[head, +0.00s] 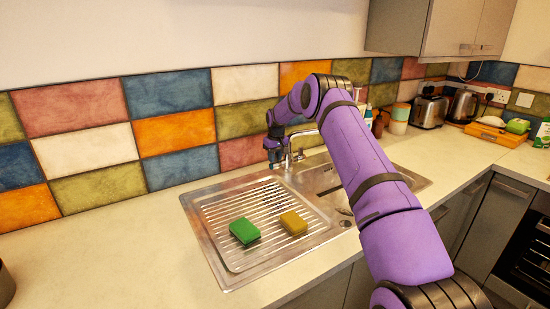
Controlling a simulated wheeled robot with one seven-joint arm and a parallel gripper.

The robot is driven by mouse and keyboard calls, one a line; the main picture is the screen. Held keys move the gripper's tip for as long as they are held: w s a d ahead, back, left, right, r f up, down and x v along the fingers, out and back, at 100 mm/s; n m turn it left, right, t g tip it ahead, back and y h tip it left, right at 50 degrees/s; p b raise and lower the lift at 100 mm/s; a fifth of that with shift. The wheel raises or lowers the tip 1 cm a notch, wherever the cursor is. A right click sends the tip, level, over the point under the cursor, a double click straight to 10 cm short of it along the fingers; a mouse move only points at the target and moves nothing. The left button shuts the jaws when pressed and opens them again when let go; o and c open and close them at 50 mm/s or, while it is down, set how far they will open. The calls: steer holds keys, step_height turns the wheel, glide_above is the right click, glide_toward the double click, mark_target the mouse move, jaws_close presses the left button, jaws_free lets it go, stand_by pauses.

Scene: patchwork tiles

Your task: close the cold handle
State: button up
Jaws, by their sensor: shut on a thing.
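The chrome tap (290,155) stands at the back edge of the steel sink, against the tiled wall. My gripper (275,161) points down at the left side of the tap, close to its base. It is shut on a small part there, which I take to be the cold handle. The fingers hide most of that handle, and its turn angle is too small to tell. The tap's spout reaches to the right, partly behind my purple arm.
A green sponge (244,230) and a yellow sponge (293,223) lie on the ribbed drainboard (215,225). The sink basin (322,178) is partly behind my arm. A toaster (428,111) and kettle (463,105) stand at the back right. The left counter (110,250) is mostly clear.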

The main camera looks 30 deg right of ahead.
mark_target(276, 164)
steer(key=o, duration=0.9)
steer(key=r, duration=0.7)
steer(key=s+r, duration=0.1)
steer(key=r, duration=0.2)
steer(key=shift+r, duration=0.35)
steer(key=shift+r, duration=0.1)
